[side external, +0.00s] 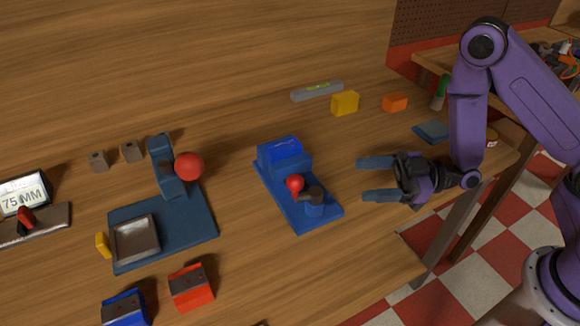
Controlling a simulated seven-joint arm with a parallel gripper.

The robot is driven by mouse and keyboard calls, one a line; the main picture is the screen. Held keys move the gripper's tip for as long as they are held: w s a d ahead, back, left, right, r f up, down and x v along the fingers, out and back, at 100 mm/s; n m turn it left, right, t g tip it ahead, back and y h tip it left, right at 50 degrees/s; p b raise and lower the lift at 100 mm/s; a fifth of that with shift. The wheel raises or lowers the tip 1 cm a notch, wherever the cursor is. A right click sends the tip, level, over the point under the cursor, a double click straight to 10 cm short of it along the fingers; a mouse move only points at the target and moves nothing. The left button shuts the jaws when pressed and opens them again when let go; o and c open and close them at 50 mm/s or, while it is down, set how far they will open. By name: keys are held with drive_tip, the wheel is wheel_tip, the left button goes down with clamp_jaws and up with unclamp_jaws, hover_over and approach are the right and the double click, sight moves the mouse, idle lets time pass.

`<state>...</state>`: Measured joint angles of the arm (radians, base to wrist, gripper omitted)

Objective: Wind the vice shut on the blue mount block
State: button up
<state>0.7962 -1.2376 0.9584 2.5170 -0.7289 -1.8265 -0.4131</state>
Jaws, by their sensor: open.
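The blue vice (330,215) stands on the wooden bench at the centre. A crank with a red ball knob (295,183) and a dark hub (313,195) is at its near right end. A brighter blue piece (284,145) shows at the top of the vice's far end; I cannot tell whether it is a mount block or how tightly the jaws meet it. A separate blue block with a dark top (125,308) lies at the lower left. My gripper (368,179) is open and empty, right of the crank, its fingers pointing left towards it and apart from it.
A blue press with a red ball (189,166) and a grey tray (136,240) stands left. A red block (192,288) lies front left. A yellow block (345,103), an orange block (395,103) and a level (317,91) lie behind. Bench space around the vice is clear.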

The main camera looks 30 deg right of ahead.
idle(0.3)
wheel_tip(320, 180, up, 5)
idle(0.6)
drive_tip(key=shift+f, duration=0.15)
